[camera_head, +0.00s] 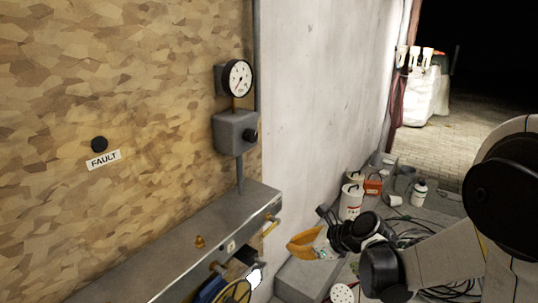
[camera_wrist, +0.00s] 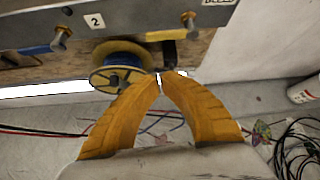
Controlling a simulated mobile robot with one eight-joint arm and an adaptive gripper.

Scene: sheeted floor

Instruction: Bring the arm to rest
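My arm (camera_head: 430,261) reaches in from the right of the head view, bent, with my gripper (camera_head: 290,246) out over the floor, just right of the steel ledge. In the wrist view, the two orange fingers of my gripper (camera_wrist: 160,77) curve in until their tips almost meet. No object shows held between them. Beyond the tips, a spool with blue winding (camera_wrist: 123,58) hangs under the ledge edge. I cannot tell how far the tips are from it.
The steel ledge (camera_head: 180,249) runs along the chipboard wall, with brass pegs (camera_wrist: 61,38) on its front. A gauge (camera_head: 238,78) and grey box (camera_head: 236,132) stand above it. Buckets (camera_head: 351,201), a bottle (camera_head: 419,193) and loose cables (camera_wrist: 298,150) lie on the floor.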

